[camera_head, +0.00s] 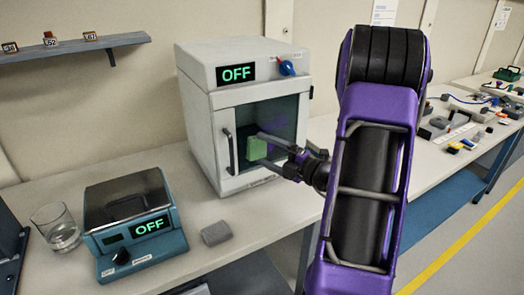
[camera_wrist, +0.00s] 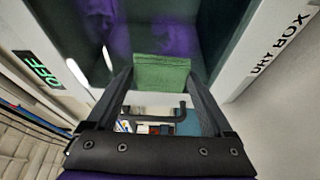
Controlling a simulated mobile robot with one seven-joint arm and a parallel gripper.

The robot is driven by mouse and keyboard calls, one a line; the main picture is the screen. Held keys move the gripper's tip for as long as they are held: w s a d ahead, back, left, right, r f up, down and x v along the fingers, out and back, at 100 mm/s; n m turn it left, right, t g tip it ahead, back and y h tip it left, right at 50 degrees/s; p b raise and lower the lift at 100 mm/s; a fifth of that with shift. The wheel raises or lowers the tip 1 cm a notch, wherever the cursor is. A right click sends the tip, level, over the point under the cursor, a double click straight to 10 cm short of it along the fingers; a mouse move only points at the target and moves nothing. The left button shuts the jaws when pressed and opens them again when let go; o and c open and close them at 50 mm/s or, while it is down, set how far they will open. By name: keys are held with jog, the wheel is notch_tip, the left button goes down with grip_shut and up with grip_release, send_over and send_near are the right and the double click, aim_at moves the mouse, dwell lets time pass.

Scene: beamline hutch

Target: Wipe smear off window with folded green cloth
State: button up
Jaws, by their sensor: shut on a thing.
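The folded green cloth (camera_head: 256,148) is held between the fingertips of my gripper (camera_head: 268,147). It is in front of the lower part of the dark window (camera_head: 282,108) in the door of the white dry box (camera_head: 197,88). In the wrist view the cloth (camera_wrist: 163,74) spans the two fingers and its far edge lies against or very near the glass (camera_wrist: 215,22); I cannot tell if it touches. A small pale streak shows on the glass left of the cloth in the wrist view, possibly the smear. Purple reflections of my arm also show there.
The door handle (camera_head: 229,151) stands out left of the window. A teal device (camera_head: 131,224) reading OFF, a glass beaker (camera_head: 57,228) and a grey block (camera_head: 216,233) are on the bench (camera_head: 185,262). Many small parts lie at the bench's far right.

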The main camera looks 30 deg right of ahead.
aim_at(288, 122)
jog(key=shift+d+p, duration=1.95)
jog(key=shift+d, duration=3.4)
jog(key=shift+w+r+p, duration=0.1)
jog(key=shift+r+p, duration=0.6)
jog(key=shift+r, duration=0.55)
jog(key=shift+a, duration=6.05)
jog(key=shift+r, duration=1.2)
jog(key=shift+d, duration=2.1)
jog(key=shift+d+f, duration=0.1)
jog(key=shift+d, duration=3.9)
